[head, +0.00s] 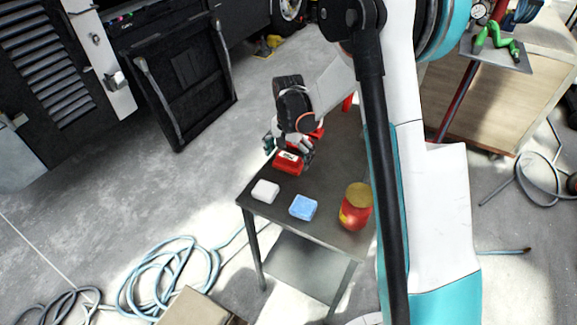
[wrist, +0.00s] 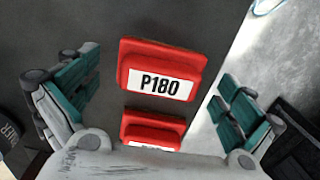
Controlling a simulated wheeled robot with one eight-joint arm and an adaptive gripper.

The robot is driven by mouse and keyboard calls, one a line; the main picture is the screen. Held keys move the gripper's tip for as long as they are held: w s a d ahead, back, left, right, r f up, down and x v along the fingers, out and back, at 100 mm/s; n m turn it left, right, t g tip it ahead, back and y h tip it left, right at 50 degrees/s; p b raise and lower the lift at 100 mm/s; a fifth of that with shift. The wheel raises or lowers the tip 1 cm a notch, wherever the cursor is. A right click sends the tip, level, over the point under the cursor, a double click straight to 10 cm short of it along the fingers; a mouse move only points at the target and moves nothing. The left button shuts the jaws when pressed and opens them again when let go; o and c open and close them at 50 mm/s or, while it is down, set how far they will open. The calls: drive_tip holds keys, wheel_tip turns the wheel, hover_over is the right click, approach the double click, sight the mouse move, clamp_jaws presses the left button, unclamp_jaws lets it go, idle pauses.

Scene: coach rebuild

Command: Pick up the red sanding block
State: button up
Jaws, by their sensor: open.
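A red sanding block (head: 289,163) with a white label lies on the dark table near its left edge. In the wrist view a red block (wrist: 160,62) labelled P180 lies between and a little ahead of my fingers, apart from both. A second red block (wrist: 152,130) with a white label shows below it there, partly hidden by my gripper's palm. My gripper (head: 289,146) is open and empty, above and just behind the block in the head view. Its teal finger pads also show in the wrist view (wrist: 156,97), spread wide on either side.
The dark table (head: 330,175) also holds a white block (head: 265,191), a blue block (head: 303,207) and a red jar (head: 356,208) with a yellowish lid. More red shows behind my gripper. A coiled hose (head: 165,275) lies on the floor at left.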

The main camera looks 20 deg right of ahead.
sight(289, 156)
drive_tip(key=shift+f, duration=0.6)
drive_tip(key=shift+r, duration=0.1)
drive_tip(key=c, duration=1.2)
drive_tip(key=shift+r, duration=0.1)
wheel_tip(289, 156, up, 20)
drive_tip(key=p, duration=0.6)
